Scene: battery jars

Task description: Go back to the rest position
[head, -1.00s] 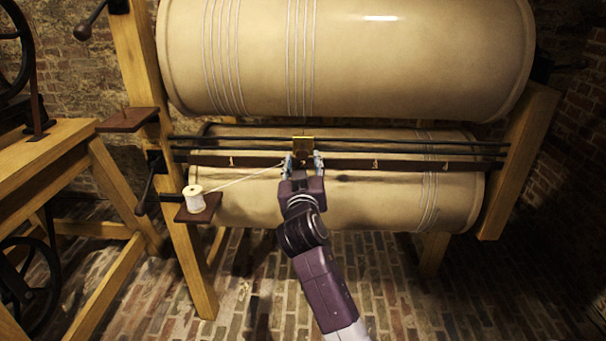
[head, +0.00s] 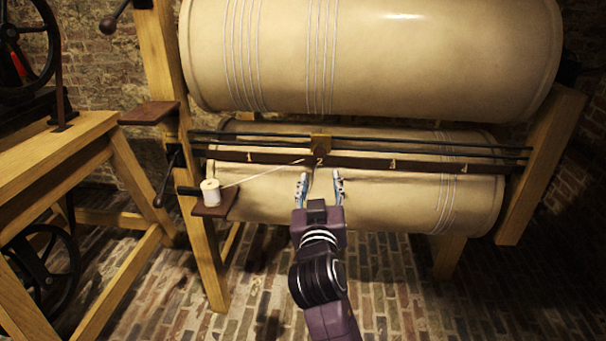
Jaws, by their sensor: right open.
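My right gripper (head: 320,186) is open and empty in the head view. It is in front of the lower cream drum (head: 395,205), just below the brass slider block (head: 320,144). The slider sits on the dark rails at the mark 2 and is apart from the fingers. A pale thread runs from a white spool (head: 210,192) on the left up to the slider. My left gripper is not in view.
A large cream drum (head: 450,60) wound with thread bands lies above the lower one. Wooden posts (head: 542,165) hold both. A numbered dark rail (head: 430,166) crosses the front. A wooden bench (head: 50,150) with wheels stands at left. Brick floor is free in front.

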